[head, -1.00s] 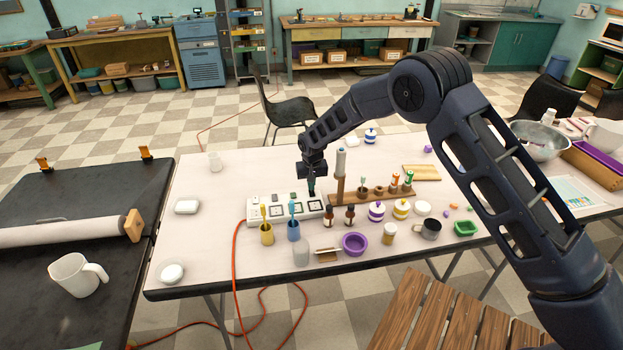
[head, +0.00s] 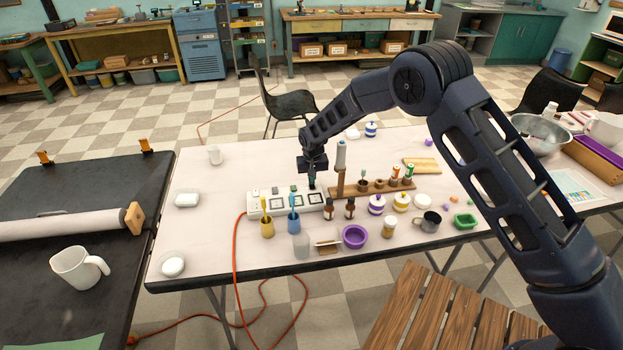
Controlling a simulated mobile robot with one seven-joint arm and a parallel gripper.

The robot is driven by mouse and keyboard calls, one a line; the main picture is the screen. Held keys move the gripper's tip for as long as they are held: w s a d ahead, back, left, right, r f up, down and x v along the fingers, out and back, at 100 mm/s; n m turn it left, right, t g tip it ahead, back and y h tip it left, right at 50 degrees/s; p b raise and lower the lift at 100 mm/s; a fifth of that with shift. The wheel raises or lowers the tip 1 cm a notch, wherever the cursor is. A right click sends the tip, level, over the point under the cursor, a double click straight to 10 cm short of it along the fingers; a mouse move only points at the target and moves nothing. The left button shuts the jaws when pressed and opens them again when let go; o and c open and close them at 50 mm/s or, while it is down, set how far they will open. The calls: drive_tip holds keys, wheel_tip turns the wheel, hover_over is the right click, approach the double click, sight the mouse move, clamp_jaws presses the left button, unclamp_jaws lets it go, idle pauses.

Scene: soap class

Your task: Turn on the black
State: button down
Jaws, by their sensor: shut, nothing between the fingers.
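A white power strip (head: 256,209) with several dark square switches or sockets lies on the white table, left of the wooden rack. An orange cord runs from its left end to the floor. Black squares (head: 275,205) show along its top, too small to tell their exact state. My gripper (head: 312,184) is shut and empty, pointing down over the right end of the strip. Its tips are at or just above the strip's top; I cannot tell whether they touch. The gripper hides part of the strip's right end.
A yellow cup (head: 267,228) and a blue cup (head: 294,225) with tools stand in front of the strip. A wooden rack (head: 375,188) with a tall grey cylinder (head: 341,155) is close on the right. Small bottles (head: 328,208) stand nearby. The table's left part is mostly clear.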

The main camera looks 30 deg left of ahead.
sight(313, 187)
drive_tip(key=shift+s+d, duration=0.45)
drive_tip(key=shift+s, duration=0.05)
drive_tip(key=shift+r, duration=0.2)
wheel_tip(313, 187, up, 14)
drive_tip(key=s+d, duration=0.1)
drive_tip(key=shift+f, duration=0.2)
idle(0.4)
drive_tip(key=shift+w+a, duration=0.35)
drive_tip(key=shift+w, duration=0.1)
drive_tip(key=f, duration=0.9)
drive_tip(key=w+a+f, duration=0.1)
drive_tip(key=f, duration=0.3)
drive_tip(key=shift+w+a+f, duration=0.1)
drive_tip(key=shift+f, duration=0.3)
